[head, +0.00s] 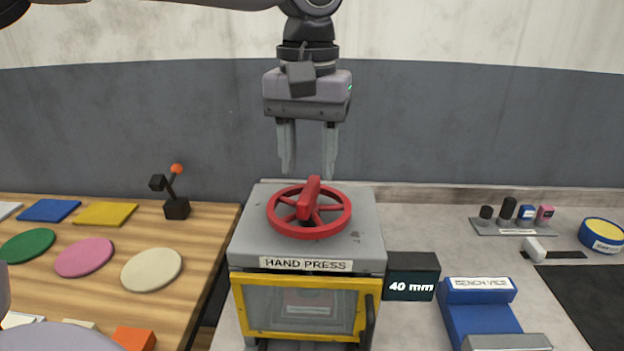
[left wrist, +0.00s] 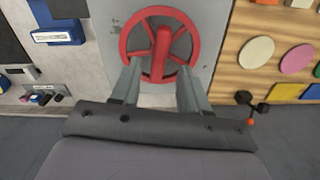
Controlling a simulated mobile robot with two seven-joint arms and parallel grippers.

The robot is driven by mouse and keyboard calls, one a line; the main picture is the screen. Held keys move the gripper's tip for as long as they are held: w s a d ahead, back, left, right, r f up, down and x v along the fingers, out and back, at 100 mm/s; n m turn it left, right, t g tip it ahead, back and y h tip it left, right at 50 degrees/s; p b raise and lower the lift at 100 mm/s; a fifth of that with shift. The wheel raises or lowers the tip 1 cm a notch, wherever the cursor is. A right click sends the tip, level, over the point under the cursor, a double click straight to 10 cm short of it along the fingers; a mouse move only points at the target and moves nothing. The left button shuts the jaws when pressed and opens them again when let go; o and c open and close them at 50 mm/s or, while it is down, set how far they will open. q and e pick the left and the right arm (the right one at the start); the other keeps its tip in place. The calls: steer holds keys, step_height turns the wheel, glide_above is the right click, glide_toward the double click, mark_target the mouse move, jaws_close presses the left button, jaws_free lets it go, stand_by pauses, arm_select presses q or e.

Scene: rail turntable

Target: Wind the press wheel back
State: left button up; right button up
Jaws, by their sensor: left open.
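My left gripper (head: 309,170) points down above the wheel, open and empty. In the left wrist view the wheel (left wrist: 189,72) shows just beyond the two open fingers (left wrist: 157,75), with the grip bar between them in the picture. The fingers look apart from the bar. A display (head: 411,278) beside the press reads 40 mm. My right gripper does not show clearly.
A blue bench vice (head: 482,318) stands right of the press. A wooden table (head: 205,235) on the left holds coloured discs and a small lever (head: 176,205) with an orange knob. Several small items stand on a rack (head: 515,228) at the right.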

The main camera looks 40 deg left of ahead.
mark_target(309, 187)
arm_select(q)
steer(key=shift+f, duration=2.2)
jaws_close()
